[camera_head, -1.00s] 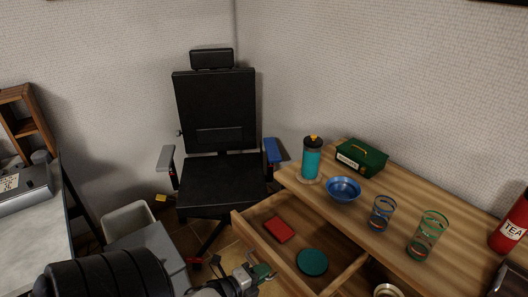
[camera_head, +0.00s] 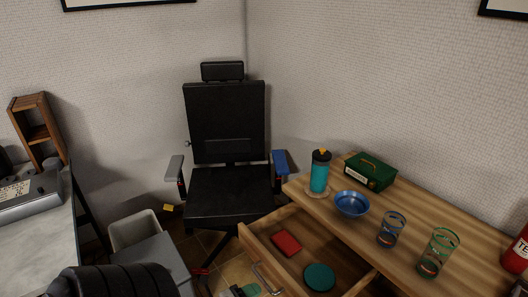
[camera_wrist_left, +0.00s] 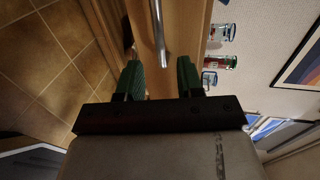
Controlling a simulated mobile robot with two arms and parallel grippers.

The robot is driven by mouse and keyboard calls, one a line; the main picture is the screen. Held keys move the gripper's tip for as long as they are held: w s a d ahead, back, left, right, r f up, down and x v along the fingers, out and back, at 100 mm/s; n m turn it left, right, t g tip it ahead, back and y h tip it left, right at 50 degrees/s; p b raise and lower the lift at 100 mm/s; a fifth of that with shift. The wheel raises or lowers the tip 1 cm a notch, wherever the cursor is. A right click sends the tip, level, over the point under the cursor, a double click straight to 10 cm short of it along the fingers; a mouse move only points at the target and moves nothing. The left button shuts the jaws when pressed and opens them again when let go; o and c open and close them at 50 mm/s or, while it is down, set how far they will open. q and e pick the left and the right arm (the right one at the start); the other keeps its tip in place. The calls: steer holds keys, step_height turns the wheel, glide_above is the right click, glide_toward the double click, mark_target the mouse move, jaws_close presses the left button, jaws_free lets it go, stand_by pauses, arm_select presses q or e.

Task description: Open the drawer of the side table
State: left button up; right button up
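The side table (camera_head: 440,215) is wooden and stands at the right in the head view. Its drawer (camera_head: 253,240) is pulled out, with its inside showing. A red box (camera_head: 286,243) and a dark green disc (camera_head: 319,277) lie in it. A metal bar handle (camera_head: 266,278) is on the drawer front. My left gripper (camera_head: 240,291) is at the bottom edge, just left of the handle. In the left wrist view its two green fingers (camera_wrist_left: 160,72) are apart, and the handle (camera_wrist_left: 161,38) is ahead, between their lines, not gripped. My right gripper is not in view.
On the tabletop are a teal bottle (camera_head: 319,175), a blue bowl (camera_head: 351,204), a green box (camera_head: 370,171) and glasses (camera_head: 391,229). A black chair (camera_head: 228,190) stands left of the drawer. A grey bin (camera_head: 135,229) and a desk (camera_head: 40,225) are at the left.

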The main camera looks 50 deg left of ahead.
arm_select(q)
steer(key=shift+v, duration=2.55)
